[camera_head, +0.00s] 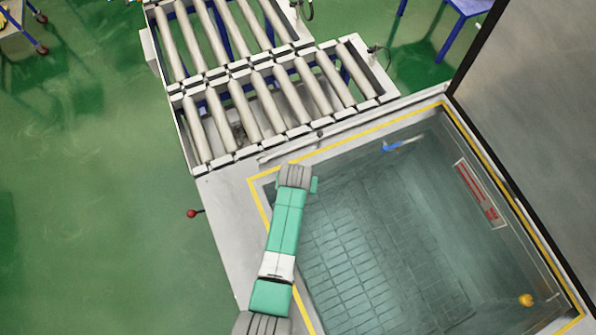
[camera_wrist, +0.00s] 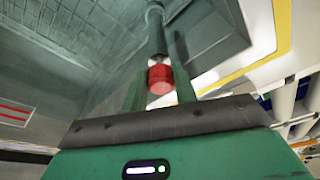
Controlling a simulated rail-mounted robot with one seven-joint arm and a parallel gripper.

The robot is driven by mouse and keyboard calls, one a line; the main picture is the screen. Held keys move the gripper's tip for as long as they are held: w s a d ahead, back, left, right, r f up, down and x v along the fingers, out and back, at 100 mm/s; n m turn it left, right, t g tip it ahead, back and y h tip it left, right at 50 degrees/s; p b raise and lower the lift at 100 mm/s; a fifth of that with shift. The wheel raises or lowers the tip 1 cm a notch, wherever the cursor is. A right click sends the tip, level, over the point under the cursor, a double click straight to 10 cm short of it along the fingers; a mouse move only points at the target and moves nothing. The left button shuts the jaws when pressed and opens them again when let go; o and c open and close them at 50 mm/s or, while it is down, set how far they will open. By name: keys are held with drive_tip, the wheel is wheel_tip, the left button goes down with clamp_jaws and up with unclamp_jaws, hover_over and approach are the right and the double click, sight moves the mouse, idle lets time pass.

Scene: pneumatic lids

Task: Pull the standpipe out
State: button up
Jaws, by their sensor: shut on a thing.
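The standpipe (camera_wrist: 156,38) shows in the wrist view as a dark grey upright pipe with a red cylindrical end (camera_wrist: 160,79) nearest the camera. My gripper (camera_wrist: 163,60) has one green finger on each side of it and is shut on it around the red end. The pipe runs away from the camera toward a round fitting near the upper edge of the picture. In the head view my arm reaches over the left corner of the water tank (camera_head: 262,196) and hides the standpipe and the fingers.
The tank has a yellow-edged rim and a grid floor. A blue item (camera_head: 392,147) lies at its far side, and a yellow ball (camera_head: 526,299) is at the right corner. A roller conveyor (camera_head: 270,105) adjoins the tank. A red-knobbed lever (camera_head: 192,213) sticks out left.

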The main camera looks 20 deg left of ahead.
drive_tip(key=shift+r, duration=0.3)
drive_tip(key=p+v, duration=0.2)
drive_tip(key=w+p+v, duration=0.1)
drive_tip(key=p+v, duration=0.2)
drive_tip(key=shift+a+r, duration=0.15)
drive_tip(key=shift+a, duration=0.05)
idle(0.4)
